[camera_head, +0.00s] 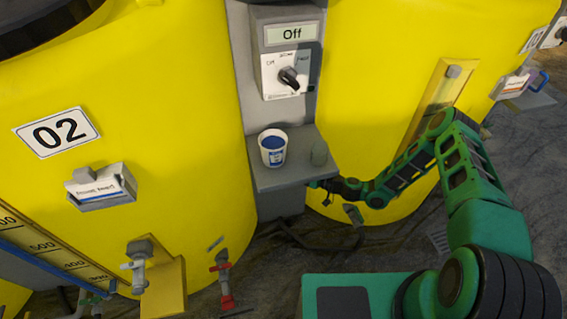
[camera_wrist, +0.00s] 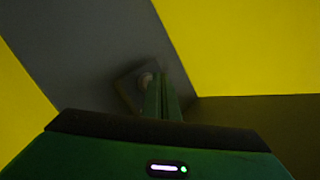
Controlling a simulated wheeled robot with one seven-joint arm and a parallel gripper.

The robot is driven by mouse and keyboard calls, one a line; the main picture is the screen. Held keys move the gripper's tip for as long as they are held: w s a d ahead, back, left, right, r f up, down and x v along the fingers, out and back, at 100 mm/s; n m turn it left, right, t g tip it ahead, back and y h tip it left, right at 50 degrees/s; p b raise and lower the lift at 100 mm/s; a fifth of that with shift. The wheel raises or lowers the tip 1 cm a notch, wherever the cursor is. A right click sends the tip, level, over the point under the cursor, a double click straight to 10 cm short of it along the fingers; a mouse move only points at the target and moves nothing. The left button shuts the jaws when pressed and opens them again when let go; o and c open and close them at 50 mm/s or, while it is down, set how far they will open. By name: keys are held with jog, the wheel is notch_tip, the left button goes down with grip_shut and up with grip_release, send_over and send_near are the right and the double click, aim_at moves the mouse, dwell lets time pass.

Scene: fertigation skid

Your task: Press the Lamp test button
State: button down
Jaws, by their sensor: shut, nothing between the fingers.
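In the head view my gripper (camera_head: 318,185) is small, by the lower right of the grey shelf (camera_head: 275,180); the button is not visible there.
A white cup with blue contents (camera_head: 273,147) and a small grey cylinder (camera_head: 319,152) stand on the shelf. Above is a box with an "Off" display (camera_head: 291,34) and a black rotary knob (camera_head: 289,78). Yellow tanks (camera_head: 190,90) flank the column, with valves (camera_head: 138,265) at lower left.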

jog(key=shift+s, duration=0.25)
jog(key=s, duration=0.1)
jog(key=s+d, duration=0.1)
jog(key=s, duration=0.2)
jog(key=shift+s+d, duration=0.25)
jog(key=shift+s, duration=0.15)
jog(key=shift+s, duration=0.1)
dwell(0.9)
